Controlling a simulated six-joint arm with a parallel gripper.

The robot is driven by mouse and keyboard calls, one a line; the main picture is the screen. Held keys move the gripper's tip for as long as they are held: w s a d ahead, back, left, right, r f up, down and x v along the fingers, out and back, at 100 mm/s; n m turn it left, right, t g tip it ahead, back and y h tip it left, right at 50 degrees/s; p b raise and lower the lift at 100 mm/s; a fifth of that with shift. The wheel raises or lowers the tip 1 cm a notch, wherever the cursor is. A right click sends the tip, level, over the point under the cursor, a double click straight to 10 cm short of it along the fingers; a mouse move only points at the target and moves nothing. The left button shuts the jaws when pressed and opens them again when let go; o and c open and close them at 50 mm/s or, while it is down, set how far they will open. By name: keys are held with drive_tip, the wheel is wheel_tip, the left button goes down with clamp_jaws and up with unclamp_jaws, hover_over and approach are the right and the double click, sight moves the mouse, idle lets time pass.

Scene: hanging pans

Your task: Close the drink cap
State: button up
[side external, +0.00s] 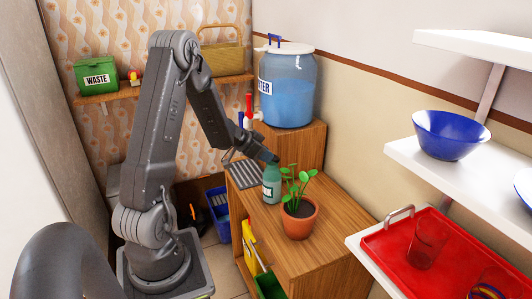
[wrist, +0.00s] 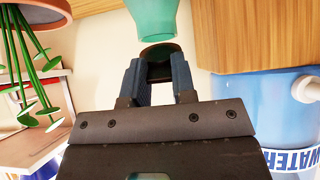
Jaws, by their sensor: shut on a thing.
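The green drink bottle (side external: 271,187) stands upright on the wooden cabinet top, its label partly hidden by the plant. It also shows at the top of the wrist view (wrist: 152,18). A dark round cap (wrist: 160,50) is at the bottle's mouth end, between the fingers of my gripper (wrist: 160,72). My gripper (side external: 268,158) is shut on the cap, just above the bottle in the side view. The cap is hidden by the gripper there. I cannot tell whether the cap is seated on the bottle.
A potted plant (side external: 299,218) stands close beside the bottle. A blue water dispenser (side external: 287,90) sits on a raised block behind, with a grey grate (side external: 245,172) in front. Shelves at right hold a blue bowl (side external: 450,135) and a red tray (side external: 385,243).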

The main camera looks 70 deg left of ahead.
drive_tip(key=shift+s+f+t, duration=0.2)
drive_tip(key=shift+f+t, duration=0.05)
drive_tip(key=shift+t, duration=0.25)
drive_tip(key=shift+f, duration=0.1)
idle(0.3)
drive_tip(key=o, duration=0.9)
drive_tip(key=shift+o, duration=0.2)
drive_tip(key=v, duration=0.7)
drive_tip(key=shift+s, duration=0.35)
drive_tip(key=shift+c, duration=0.2)
